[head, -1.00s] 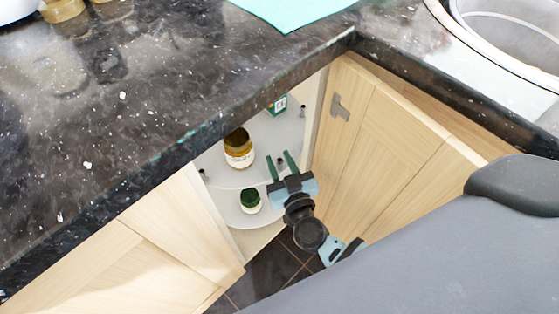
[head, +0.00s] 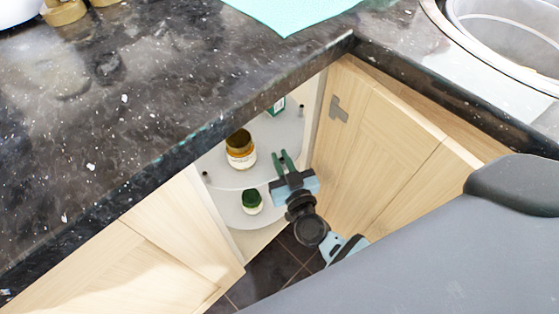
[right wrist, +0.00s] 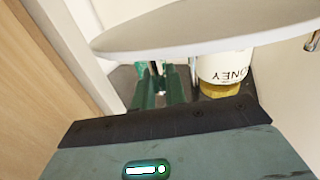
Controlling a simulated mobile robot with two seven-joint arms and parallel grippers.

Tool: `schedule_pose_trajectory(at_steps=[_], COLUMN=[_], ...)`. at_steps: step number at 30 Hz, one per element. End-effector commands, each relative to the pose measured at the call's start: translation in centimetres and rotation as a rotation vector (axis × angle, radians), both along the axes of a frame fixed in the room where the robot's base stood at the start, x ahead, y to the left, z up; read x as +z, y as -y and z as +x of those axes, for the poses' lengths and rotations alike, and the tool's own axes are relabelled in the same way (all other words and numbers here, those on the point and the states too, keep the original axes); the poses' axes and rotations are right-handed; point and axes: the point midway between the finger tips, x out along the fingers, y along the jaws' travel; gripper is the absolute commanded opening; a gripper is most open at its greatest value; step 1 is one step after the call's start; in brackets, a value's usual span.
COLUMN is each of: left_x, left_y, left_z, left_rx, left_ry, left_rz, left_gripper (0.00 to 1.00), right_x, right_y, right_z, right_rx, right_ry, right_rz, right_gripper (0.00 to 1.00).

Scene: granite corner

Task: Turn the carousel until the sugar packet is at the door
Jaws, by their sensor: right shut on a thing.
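The carousel (head: 230,177) is a pale grey round shelf inside the open corner cabinet. It bears a honey jar (head: 240,150), a small jar with a dark green lid (head: 252,201) and a green box (head: 276,107) partly cut off by the counter edge. Short dark pegs (head: 301,111) stand along its rim. No sugar packet can be made out. My right gripper (head: 283,158) reaches in over the front right of the shelf, its green fingers shut on a peg that they largely hide. In the right wrist view the fingers (right wrist: 160,90) are close together near the upside-down honey jar (right wrist: 225,68). My left gripper is out of view.
The dark granite counter (head: 110,130) overhangs the opening. The wooden door (head: 375,150) stands open at the right, close to my right gripper. A wooden front (head: 170,250) bounds the left. A sink (head: 510,45) and a turquoise cloth (head: 290,12) are above.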

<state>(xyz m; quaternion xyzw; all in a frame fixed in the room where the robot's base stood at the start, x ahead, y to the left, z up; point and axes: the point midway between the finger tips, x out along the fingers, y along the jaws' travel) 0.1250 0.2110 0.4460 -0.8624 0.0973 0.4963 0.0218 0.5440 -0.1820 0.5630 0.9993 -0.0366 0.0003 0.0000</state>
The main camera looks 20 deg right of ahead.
Motion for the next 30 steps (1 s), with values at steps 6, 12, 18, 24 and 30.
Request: schedule_pose_trajectory(at_steps=[6,12,18,24,30], left_x=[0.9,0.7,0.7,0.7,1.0], left_y=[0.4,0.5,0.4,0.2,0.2], left_z=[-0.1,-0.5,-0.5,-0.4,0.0], left_rx=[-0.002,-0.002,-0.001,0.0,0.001], left_ry=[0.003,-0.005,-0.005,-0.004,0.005], left_rz=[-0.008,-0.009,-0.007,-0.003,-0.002], left_gripper=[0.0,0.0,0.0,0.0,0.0], right_x=[0.2,0.1,0.1,0.1,0.0], right_y=[1.6,1.5,1.5,1.5,1.4], right_z=[0.5,0.5,0.5,0.5,-0.8], right_rx=[-0.005,-0.005,-0.004,-0.003,-0.003], right_ry=[0.002,0.002,0.001,0.0,-0.002], right_rz=[-0.001,-0.001,-0.001,-0.001,-0.001], right_gripper=[0.0,0.0,0.32,0.32,0.32])
